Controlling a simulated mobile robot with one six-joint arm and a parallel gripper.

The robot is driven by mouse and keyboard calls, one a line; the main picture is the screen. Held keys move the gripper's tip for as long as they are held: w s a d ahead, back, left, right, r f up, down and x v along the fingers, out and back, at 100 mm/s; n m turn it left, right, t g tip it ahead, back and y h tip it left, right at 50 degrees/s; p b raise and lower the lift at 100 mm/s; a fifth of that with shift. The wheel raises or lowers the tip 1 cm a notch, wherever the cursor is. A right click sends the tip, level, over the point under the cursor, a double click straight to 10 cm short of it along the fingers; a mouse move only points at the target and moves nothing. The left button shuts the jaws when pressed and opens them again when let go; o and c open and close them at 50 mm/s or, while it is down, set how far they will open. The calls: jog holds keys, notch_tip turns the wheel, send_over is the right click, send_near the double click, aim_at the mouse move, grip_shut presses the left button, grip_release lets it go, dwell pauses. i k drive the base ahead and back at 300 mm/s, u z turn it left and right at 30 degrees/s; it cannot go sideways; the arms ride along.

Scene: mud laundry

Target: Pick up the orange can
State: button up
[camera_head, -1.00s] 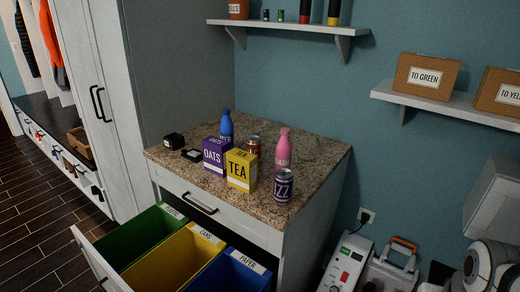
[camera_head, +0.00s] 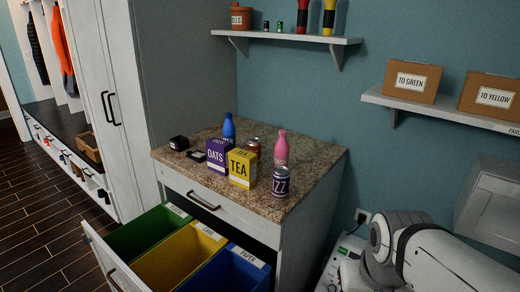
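The orange can (camera_head: 254,145) stands on the granite counter (camera_head: 308,175), behind the yellow TEA box (camera_head: 242,169). Only its upper part shows; the box hides the lower part. A pink bottle (camera_head: 281,149) stands close to its right and a blue bottle (camera_head: 229,128) to its left. A purple can (camera_head: 280,182) stands in front, right of the TEA box. White links of my arm show at the lower right, well away from the can. My gripper cannot be made out in this view.
A purple OATS box (camera_head: 217,156) stands left of the TEA box, with small black items (camera_head: 179,143) beyond it. An open drawer with green, yellow and blue bins (camera_head: 180,255) juts out below. A wall shelf (camera_head: 285,38) hangs above the counter's back; another (camera_head: 440,108) holds cardboard boxes.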

aim_at(254, 144)
jog(key=z, duration=0.1)
jog(key=i, duration=1)
jog(key=u, duration=0.1)
